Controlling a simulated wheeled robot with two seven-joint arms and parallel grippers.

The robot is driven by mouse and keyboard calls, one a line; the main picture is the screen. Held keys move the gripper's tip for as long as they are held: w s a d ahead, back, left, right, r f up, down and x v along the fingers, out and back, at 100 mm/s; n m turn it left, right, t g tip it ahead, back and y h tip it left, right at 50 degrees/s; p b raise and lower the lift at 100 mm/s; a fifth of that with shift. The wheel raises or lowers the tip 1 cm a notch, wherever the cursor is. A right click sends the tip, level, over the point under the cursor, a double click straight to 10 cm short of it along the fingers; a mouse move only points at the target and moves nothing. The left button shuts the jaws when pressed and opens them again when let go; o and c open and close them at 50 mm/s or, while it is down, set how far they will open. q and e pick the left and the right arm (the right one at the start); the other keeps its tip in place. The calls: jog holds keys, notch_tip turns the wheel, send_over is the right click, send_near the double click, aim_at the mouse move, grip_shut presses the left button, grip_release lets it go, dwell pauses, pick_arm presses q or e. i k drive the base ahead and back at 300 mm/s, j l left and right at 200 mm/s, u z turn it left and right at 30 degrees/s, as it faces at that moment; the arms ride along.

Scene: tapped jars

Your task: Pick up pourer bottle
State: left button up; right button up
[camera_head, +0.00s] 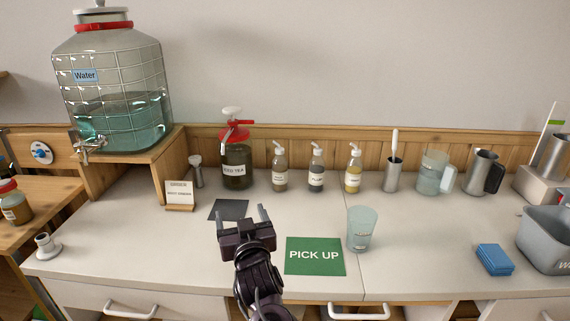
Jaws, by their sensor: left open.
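Three small pourer bottles with pale spouts stand upright in a row near the back of the counter: a brownish one (280,173), a dark one labelled PLUM (316,175) and a yellow one (353,174). I cannot tell which of them the task means. My left gripper (252,219) is open and empty above the front of the counter, between the dark mat (229,210) and the green PICK UP mat (315,256). It is nearer to me than the bottles and apart from them. My right gripper is not in view.
A red-topped iced tea jar (236,165) stands left of the bottles, and a metal cup (394,175) stands right of them. A clear cup (361,233) stands beside the green mat. A large water jar (115,85) sits on a raised shelf.

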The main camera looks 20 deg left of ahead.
aim_at(279, 163)
jog(key=i, duration=1.15)
